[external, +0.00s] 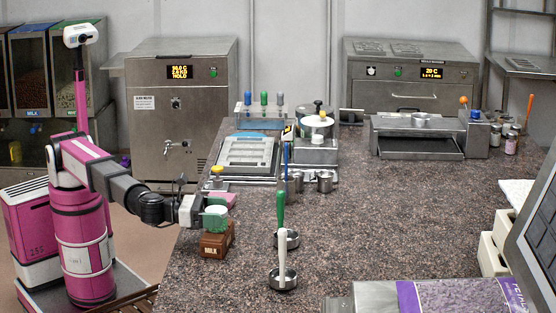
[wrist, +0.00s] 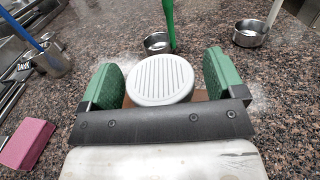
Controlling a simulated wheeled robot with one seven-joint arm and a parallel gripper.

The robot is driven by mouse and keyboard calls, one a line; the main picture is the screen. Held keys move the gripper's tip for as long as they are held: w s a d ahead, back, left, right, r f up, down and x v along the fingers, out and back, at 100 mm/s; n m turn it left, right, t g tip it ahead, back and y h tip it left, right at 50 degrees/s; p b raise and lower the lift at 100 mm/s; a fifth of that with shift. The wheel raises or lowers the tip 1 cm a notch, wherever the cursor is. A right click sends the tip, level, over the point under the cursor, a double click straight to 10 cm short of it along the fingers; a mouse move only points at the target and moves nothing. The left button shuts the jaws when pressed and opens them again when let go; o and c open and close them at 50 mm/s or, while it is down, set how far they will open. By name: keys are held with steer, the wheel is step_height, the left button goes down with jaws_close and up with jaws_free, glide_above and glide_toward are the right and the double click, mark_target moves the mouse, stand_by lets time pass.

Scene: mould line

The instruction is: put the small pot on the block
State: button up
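A round white piece with a ribbed top, which I take to be the small pot, sits between my gripper's fingers in the wrist view (wrist: 160,80). In the external view its white top (external: 216,209) shows above the brown block marked MILK (external: 214,246). A strip of brown block shows below it in the wrist view. My gripper (external: 215,220) has its green fingers on either side of the white piece, with a narrow gap at the right finger. The pot's lower part is hidden, so its contact with the block cannot be told.
Two steel cups with a green handle (external: 281,212) and a white handle (external: 283,262) stand right of the block. A pink block (wrist: 26,143) lies left of my gripper. Steel cups and a tray machine (external: 245,153) are further back.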

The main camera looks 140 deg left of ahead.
steer(key=shift+r, duration=0.15)
steer(key=v, duration=1.2)
